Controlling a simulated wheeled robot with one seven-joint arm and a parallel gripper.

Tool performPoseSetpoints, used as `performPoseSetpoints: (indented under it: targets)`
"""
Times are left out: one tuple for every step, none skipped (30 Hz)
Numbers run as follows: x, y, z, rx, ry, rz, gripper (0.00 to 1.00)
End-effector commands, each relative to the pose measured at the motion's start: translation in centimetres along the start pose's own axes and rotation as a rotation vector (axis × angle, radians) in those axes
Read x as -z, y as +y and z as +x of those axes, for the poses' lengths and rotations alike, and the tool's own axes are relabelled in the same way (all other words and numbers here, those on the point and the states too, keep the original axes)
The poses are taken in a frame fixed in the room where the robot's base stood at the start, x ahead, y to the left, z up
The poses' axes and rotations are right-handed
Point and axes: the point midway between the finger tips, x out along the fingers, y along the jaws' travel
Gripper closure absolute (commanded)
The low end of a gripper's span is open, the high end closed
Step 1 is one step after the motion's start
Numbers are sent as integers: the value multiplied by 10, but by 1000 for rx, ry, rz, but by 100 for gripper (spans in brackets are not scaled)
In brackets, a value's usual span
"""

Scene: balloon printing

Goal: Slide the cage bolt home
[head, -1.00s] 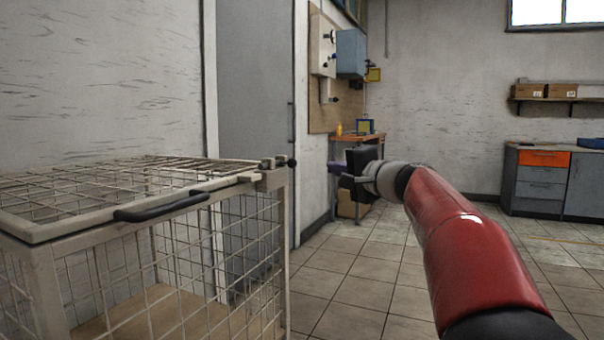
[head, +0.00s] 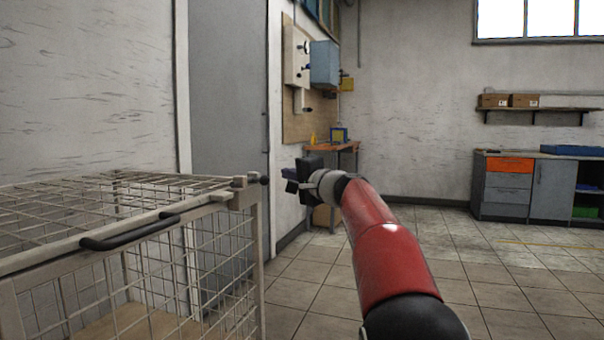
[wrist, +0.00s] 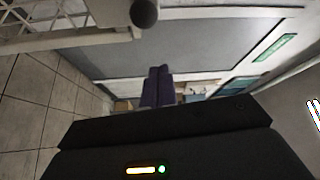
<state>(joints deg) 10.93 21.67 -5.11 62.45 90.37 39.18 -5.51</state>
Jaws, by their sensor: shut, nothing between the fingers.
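The wire cage (head: 110,235) stands at the left with its lid down, a black handle (head: 130,232) on the lid's front edge. The bolt (head: 245,182) sits at the cage's top right corner and ends in a dark round knob (head: 264,180). The knob also shows at the top of the wrist view (wrist: 144,13). My gripper (head: 289,180) is shut and empty, just right of the knob in the head view and apart from it in the picture. Its closed fingers (wrist: 158,85) show in the wrist view. How far the bolt is in cannot be told.
A grey door (head: 228,110) and wall stand behind the cage. A small wooden bench (head: 335,147) is beyond my gripper. Grey cabinets (head: 530,187) stand at the far right. The tiled floor right of the cage is clear.

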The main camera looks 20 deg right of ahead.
Motion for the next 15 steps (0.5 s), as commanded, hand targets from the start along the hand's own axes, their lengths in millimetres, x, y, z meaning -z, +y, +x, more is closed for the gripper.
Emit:
performPoseSetpoints:
  targets:
    - [0, -2, 10, -1, -2, 0, 100]
    - [0, -2, 15, -1, -3, 1, 100]
    - [-1, -2, 21, -1, -3, 0, 100]
    - [-7, -1, 16, 2, -2, 0, 100]
    - [-12, 1, 14, 1, -2, 1, 100]
    - [-17, 1, 12, 2, -2, 0, 100]
    - [-20, 1, 10, 2, -2, 0, 100]
    - [-23, 1, 9, 1, -2, 1, 100]
    - [-27, 1, 8, 1, -2, 0, 100]
    - [-29, 1, 7, 0, -2, 0, 100]
    - [-32, 1, 6, 0, -1, 0, 100]
    - [-34, 0, 5, 1, -1, -1, 100]
    - [-36, 0, 4, 1, -1, 0, 100]
    - [-37, 0, 4, 1, 0, 0, 100]
    - [-37, 0, 4, 0, 0, 1, 100]
